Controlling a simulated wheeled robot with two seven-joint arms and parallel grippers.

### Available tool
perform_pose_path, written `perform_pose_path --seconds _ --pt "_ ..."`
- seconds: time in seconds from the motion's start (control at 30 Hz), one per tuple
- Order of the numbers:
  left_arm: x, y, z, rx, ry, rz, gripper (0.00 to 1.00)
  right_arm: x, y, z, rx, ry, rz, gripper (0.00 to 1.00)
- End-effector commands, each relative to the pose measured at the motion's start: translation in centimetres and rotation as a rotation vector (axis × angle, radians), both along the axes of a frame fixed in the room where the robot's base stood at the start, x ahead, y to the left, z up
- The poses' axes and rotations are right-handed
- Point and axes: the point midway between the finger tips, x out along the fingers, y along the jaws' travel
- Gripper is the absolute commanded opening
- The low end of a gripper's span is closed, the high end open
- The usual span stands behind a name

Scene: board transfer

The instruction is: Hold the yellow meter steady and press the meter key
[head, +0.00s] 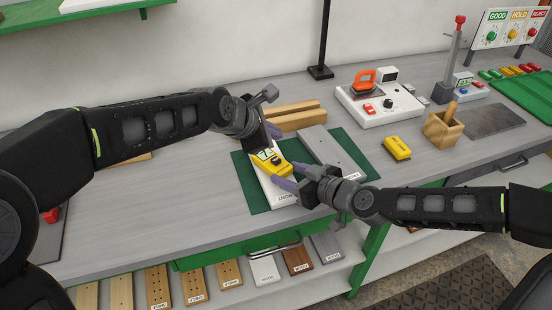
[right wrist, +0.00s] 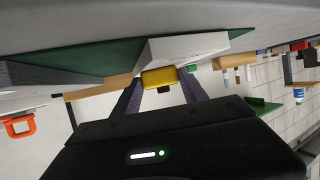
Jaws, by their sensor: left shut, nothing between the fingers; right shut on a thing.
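The yellow meter (head: 280,168), with a small display and a dark dial, sits over a white board (head: 284,200) on the green mat (head: 258,197). My right gripper (head: 284,176) is shut on the meter's near right side; the right wrist view shows the yellow meter (right wrist: 160,77) between its fingers. My left gripper (head: 274,133) is shut and empty at the meter's far end, close above the display. I cannot tell whether it touches the meter. The meter key is too small to make out.
A grey board (head: 334,150) lies on the mat to the right, with wooden blocks (head: 297,118) behind. Farther right are another yellow item (head: 397,148), a wooden holder (head: 443,127) and a white device (head: 381,105).

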Motion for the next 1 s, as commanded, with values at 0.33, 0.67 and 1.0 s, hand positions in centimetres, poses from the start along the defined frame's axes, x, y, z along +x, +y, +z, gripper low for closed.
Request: perform_pose_path --seconds 0.33,0.67,1.0 --pt "0.00 0.02 -0.05 0.000 0.000 0.000 0.00 0.00 0.00 0.01 0.000 0.000 0.000 0.02" --pt "-0.01 0.01 -0.06 0.000 0.000 0.000 0.00 0.00 0.00 0.01 0.000 0.000 0.000 0.66" --pt "0.00 0.02 -0.05 0.000 0.000 0.000 0.00 0.00 0.00 0.01 0.000 0.000 0.000 0.76"
